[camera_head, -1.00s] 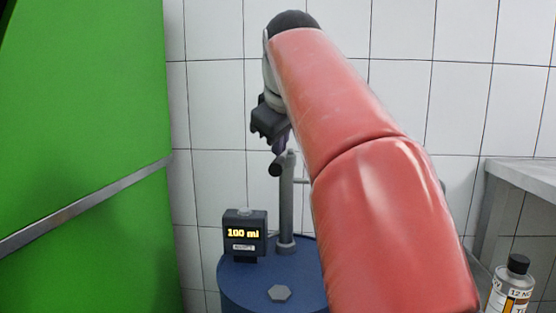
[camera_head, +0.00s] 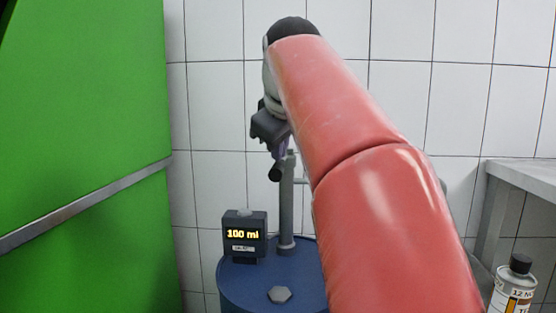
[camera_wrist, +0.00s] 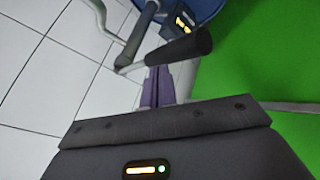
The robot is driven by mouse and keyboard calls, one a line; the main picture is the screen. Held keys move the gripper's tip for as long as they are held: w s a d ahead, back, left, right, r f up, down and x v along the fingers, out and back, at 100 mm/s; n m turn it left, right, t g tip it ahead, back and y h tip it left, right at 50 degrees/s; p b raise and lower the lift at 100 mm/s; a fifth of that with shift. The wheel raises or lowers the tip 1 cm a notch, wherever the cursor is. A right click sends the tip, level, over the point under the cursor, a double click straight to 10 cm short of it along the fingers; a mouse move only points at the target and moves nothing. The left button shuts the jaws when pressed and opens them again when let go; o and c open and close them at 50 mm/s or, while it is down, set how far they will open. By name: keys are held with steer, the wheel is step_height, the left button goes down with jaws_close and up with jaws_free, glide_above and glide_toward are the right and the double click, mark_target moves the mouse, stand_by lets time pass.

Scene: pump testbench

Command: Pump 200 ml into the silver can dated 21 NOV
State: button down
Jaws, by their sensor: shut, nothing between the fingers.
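A blue drum (camera_head: 245,287) stands below my arm in the head view, with a grey pump column (camera_head: 286,215) on top. A small dark meter (camera_head: 244,236) on the drum reads "100 ml"; it also shows at the top of the wrist view (camera_wrist: 182,22). The black pump handle grip (camera_head: 275,171) sticks out near the column top. In the wrist view the grip (camera_wrist: 180,48) lies across the tips of my gripper (camera_wrist: 157,75), whose purple fingers are shut and empty. Whether they touch the grip I cannot tell. My forearm hides part of the drum.
A can with a dark cap (camera_head: 513,287) stands at the lower right, its label reading "12 N..", partly cut off. A grey bench (camera_head: 525,174) is at the right. A large green panel (camera_head: 80,120) fills the left; a white tiled wall is behind.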

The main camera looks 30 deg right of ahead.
step_height(320, 180, down, 8)
steer(key=b, duration=0.6)
steer(key=shift+s+a, duration=0.25)
steer(key=shift+s, duration=0.1)
stand_by(6.0)
